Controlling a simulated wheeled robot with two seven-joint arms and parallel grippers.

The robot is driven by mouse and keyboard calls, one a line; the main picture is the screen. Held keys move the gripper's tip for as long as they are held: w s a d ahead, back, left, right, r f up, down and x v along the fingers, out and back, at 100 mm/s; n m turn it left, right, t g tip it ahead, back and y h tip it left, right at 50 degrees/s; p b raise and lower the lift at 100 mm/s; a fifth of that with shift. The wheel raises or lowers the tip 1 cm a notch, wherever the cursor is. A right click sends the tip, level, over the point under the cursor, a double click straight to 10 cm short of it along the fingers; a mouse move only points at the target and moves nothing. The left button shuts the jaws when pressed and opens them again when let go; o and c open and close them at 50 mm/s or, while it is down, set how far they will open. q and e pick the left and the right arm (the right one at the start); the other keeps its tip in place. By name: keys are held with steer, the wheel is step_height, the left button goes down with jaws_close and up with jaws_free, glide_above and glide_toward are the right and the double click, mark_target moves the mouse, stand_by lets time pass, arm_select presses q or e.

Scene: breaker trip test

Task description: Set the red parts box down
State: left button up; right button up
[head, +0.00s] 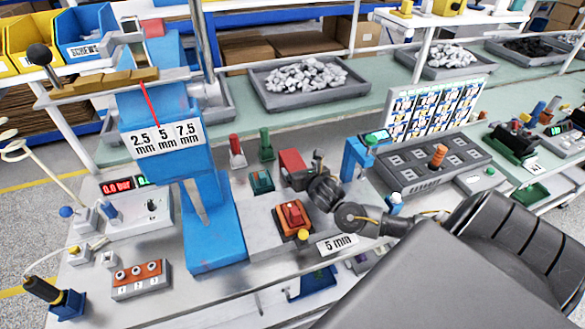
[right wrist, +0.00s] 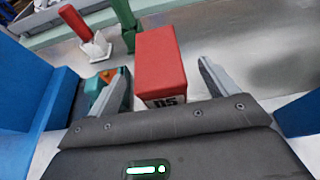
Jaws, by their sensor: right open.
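The red parts box (head: 290,161) is on the bench in the middle of the head view, just behind the orange-red rocker switch. In the right wrist view the red box (right wrist: 160,62) lies between my fingers, its marked white label towards me. My right gripper (head: 300,178) is open around the box, and gaps show beside it in the wrist view (right wrist: 166,85). The box appears to stand on the light surface, but its base is partly hidden. My left gripper is not in view.
A blue press frame (head: 213,225) stands left of the box. A green-topped terminal block (head: 261,181), a red post (head: 236,150) and a green post (head: 266,145) are close by. The orange-red switch (head: 293,217) sits in front. Bare bench shows behind the box.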

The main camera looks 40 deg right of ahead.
mark_target(295, 164)
steer(key=shift+w+d+r+p, duration=0.1)
steer(key=shift+w+p, duration=0.3)
steer(key=p+x, duration=0.1)
steer(key=x, duration=0.3)
steer(key=shift+w, duration=0.2)
steer(key=c, duration=1.3)
